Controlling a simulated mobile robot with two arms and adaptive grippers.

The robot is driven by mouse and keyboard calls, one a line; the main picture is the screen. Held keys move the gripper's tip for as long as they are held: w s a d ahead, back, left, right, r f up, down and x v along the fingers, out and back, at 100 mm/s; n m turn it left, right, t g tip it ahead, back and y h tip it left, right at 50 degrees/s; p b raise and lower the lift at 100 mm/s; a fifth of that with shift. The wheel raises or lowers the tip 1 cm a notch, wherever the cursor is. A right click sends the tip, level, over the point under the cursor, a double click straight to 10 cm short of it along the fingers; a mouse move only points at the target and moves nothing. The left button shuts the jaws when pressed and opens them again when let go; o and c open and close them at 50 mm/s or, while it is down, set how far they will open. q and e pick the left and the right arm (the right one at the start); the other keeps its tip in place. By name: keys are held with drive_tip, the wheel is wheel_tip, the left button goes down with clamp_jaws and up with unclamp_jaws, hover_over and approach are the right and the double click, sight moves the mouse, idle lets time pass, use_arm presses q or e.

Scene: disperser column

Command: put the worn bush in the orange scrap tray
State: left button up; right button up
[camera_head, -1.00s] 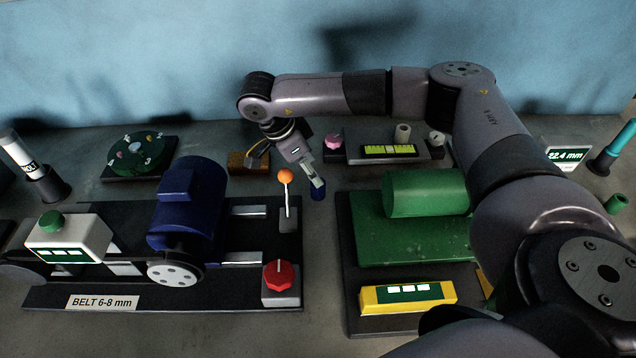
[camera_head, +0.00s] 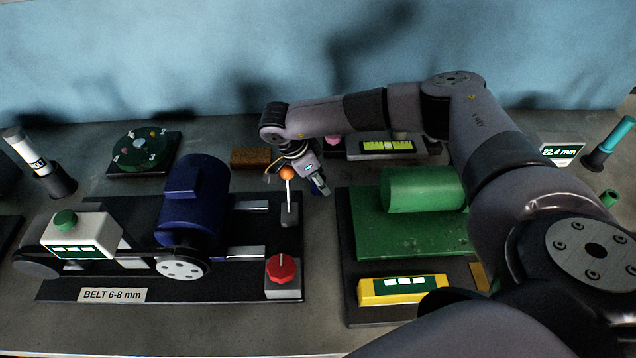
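My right gripper (camera_head: 317,184), on the arm from the right, points down between the orange-knobbed lever and the green machine's base. A small dark blue piece (camera_head: 320,187) shows at its fingertips, partly covered. I cannot tell whether it is the worn bush, or whether the fingers are shut on it. An orange-brown block-like thing (camera_head: 250,158) lies behind the blue motor; I cannot tell whether it is the scrap tray. Another orange piece (camera_head: 480,275) shows at the right, mostly hidden by my arm. My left gripper is not in view.
The orange-knobbed lever (camera_head: 287,173) stands close beside my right gripper. The blue motor (camera_head: 193,205) and red knob (camera_head: 281,269) are at left; the green machine (camera_head: 425,190) is at right. A yellow-green gauge (camera_head: 388,146) lies behind. Bare bench shows around the orange-brown block.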

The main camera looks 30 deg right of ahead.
clamp_jaws()
idle(0.3)
